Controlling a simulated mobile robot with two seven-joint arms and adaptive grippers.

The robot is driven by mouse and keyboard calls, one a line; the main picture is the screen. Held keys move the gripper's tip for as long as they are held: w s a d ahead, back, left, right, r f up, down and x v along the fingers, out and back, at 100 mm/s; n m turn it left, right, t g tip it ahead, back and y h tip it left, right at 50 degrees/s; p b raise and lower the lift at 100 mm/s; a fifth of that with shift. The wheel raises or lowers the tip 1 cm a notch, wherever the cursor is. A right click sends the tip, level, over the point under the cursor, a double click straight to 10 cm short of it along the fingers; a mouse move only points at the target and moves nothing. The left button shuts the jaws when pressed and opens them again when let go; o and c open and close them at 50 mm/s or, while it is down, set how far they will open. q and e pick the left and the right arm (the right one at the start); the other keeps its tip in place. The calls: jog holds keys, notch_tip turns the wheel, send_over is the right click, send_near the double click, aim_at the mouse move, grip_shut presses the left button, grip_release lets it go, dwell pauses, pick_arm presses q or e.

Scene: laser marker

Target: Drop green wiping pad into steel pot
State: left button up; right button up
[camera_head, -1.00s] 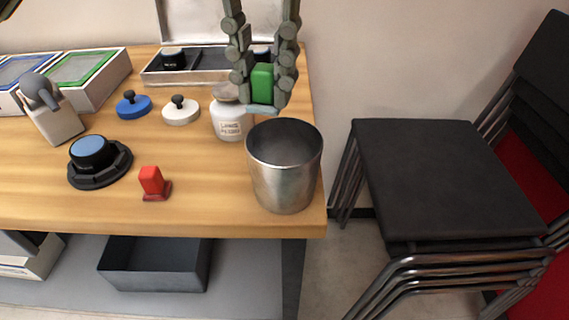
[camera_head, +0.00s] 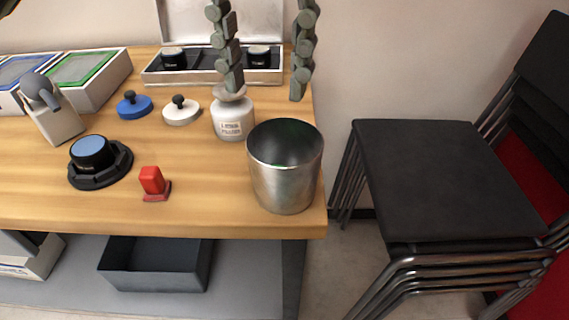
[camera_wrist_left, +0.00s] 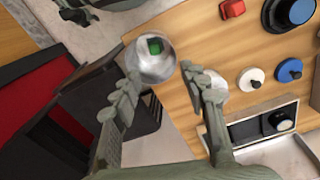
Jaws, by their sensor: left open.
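The steel pot (camera_head: 285,185) stands upright near the right end of the wooden table. The green wiping pad (camera_wrist_left: 154,46) lies inside the pot, seen from above in the left wrist view. In the head view only a faint green patch shows inside the pot. My left gripper (camera_head: 266,95) is open and empty, with its fingers spread above and behind the pot. In the left wrist view the open fingers (camera_wrist_left: 155,95) show with nothing between them. My right gripper is not in view.
A white labelled jar (camera_head: 232,120) stands just left of the pot, close to a left gripper finger. A red stamp (camera_head: 152,182), a black-and-blue round device (camera_head: 92,155) and an open case (camera_head: 212,75) are on the table. Stacked chairs (camera_head: 440,180) stand to the right.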

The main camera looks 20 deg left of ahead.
pick_arm(q)
notch_tip(320, 180, up, 11)
jog(key=shift+f, duration=0.15)
dwell(0.4)
